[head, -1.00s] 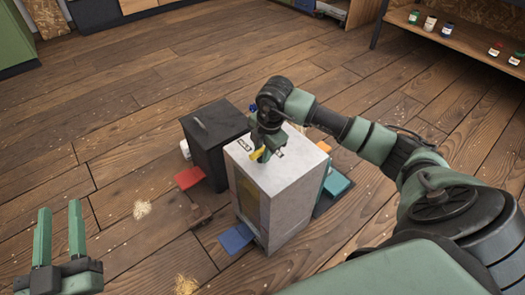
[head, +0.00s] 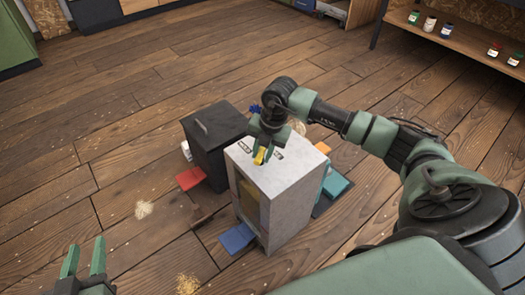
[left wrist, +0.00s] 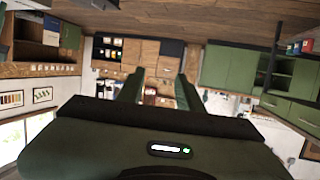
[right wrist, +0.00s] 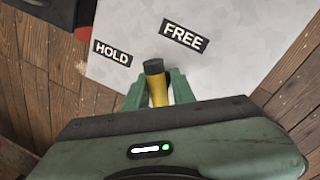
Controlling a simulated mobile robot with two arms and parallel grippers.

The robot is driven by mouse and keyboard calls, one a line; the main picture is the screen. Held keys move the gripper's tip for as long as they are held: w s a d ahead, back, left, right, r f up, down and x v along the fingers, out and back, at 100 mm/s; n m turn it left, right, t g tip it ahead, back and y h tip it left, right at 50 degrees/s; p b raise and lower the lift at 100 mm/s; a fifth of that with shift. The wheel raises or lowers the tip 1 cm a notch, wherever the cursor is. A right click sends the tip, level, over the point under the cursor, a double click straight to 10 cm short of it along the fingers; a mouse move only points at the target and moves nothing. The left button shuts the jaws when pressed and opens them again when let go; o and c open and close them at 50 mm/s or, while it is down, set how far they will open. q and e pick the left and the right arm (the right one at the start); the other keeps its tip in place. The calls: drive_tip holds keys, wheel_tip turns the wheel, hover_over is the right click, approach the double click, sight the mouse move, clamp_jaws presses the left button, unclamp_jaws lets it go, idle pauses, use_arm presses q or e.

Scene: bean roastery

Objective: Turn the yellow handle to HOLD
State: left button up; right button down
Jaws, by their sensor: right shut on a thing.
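The yellow handle (head: 259,157) with a black tip is on the top face of a pale grey box (head: 285,182). My right gripper (head: 264,154) is over the box and shut on the handle. In the right wrist view the yellow handle (right wrist: 157,92) is between the fingers of my right gripper (right wrist: 158,90). Its black tip points between the HOLD label (right wrist: 113,53) at the left and the FREE label (right wrist: 186,35) at the right, lined up with neither. My left gripper (head: 83,260) is open and empty at the lower left, away from the box.
A black bin (head: 213,150) stands close to the box's left. A red flap (head: 190,179), a blue flap (head: 237,237) and a teal piece (head: 336,184) lie low around them. Shelves with jars (head: 450,30) are at the upper right. The wooden floor at left is open.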

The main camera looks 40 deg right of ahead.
drive_tip(key=n, duration=0.2)
drive_tip(key=n+p, duration=0.1)
drive_tip(key=n, duration=0.2)
drive_tip(key=shift+w+a+r+n+g+y, duration=0.1)
drive_tip(key=shift+w+n+g+y, duration=0.1)
drive_tip(key=shift+n+g+y, duration=0.15)
drive_tip(key=shift+n+g, duration=0.35)
drive_tip(key=shift+n, duration=0.9)
use_arm(q)
drive_tip(key=s+a+f+g+y, duration=0.1)
drive_tip(key=s+a+f+g, duration=0.1)
drive_tip(key=s+f+g, duration=0.3)
drive_tip(key=shift+s+a+f+p, duration=0.25)
drive_tip(key=shift+f+p, duration=0.05)
drive_tip(key=shift+f, duration=0.75)
use_arm(e)
drive_tip(key=shift+a+n+g, duration=0.15)
drive_tip(key=shift+n+g, duration=0.15)
drive_tip(key=shift+n, duration=1.3)
drive_tip(key=c, duration=1.2)
unclamp_jaws()
